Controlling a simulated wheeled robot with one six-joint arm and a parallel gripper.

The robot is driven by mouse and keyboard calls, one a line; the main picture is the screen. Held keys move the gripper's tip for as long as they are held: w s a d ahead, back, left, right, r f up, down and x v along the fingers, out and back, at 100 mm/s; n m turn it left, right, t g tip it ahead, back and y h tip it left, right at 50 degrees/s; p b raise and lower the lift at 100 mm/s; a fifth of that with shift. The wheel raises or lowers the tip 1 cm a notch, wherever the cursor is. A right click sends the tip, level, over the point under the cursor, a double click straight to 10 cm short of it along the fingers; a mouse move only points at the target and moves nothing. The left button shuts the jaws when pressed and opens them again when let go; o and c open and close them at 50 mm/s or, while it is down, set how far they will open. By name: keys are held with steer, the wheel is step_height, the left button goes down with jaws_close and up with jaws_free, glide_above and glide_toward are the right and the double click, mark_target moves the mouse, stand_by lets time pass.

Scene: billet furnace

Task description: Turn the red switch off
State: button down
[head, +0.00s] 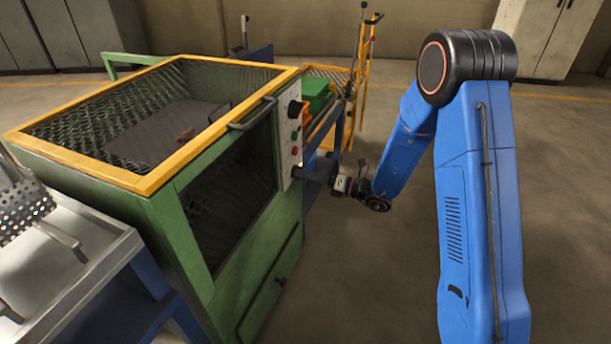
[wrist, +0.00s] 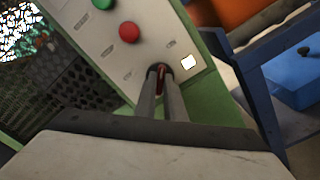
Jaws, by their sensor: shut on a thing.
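The control panel (head: 289,138) is a pale upright plate on the green furnace housing, and it fills the top of the wrist view (wrist: 150,55). The red switch (wrist: 161,72) is a small red piece low on the panel, between my fingertips and mostly hidden by them. My gripper (head: 299,172) reaches the panel's lower part from the right. In the wrist view its two fingers (wrist: 160,75) are close together, shut on the red switch. In the head view the switch is hidden behind the gripper.
A red button (wrist: 129,32) and a green button (wrist: 102,3) sit above the switch. A black handle (head: 252,115) juts from the housing. A blue box (wrist: 295,77) stands at right. Open floor (head: 350,270) lies in front.

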steer(key=shift+n, duration=8.8)
steer(key=c, duration=1.8)
jaws_free()
steer(key=shift+c, duration=0.2)
steer(key=shift+d, duration=0.15)
steer(key=v, duration=1.7)
